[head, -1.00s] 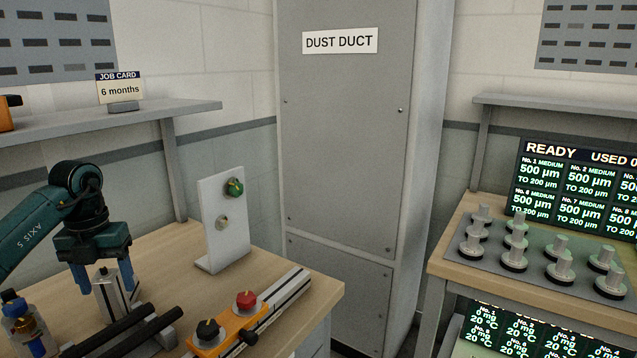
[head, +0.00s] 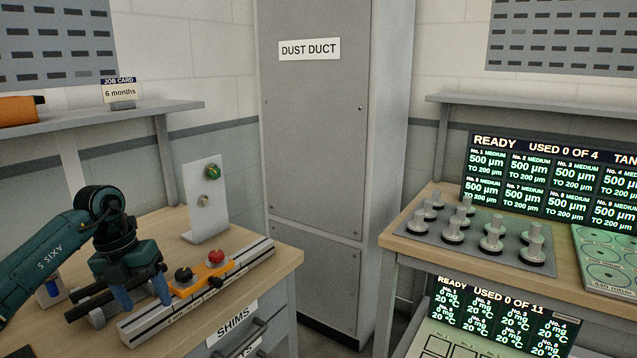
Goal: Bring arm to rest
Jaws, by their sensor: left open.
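My left gripper (head: 142,294) comes in from the left on a dark teal arm. Its two blue fingers point down and stand apart, with nothing seen between them. It hangs over the left bench near the orange carriage (head: 204,276) with a black knob and a red knob. The carriage sits on a slotted metal rail (head: 250,260). Whether the fingers touch the rail cannot be told. My right gripper is not in view.
A white upright plate (head: 204,213) with a green knob stands on the left bench. A grey dust duct (head: 316,130) fills the corner. The right bench holds several metal pegs on a plate (head: 429,237) and a lit screen (head: 550,170). A gap lies between the benches.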

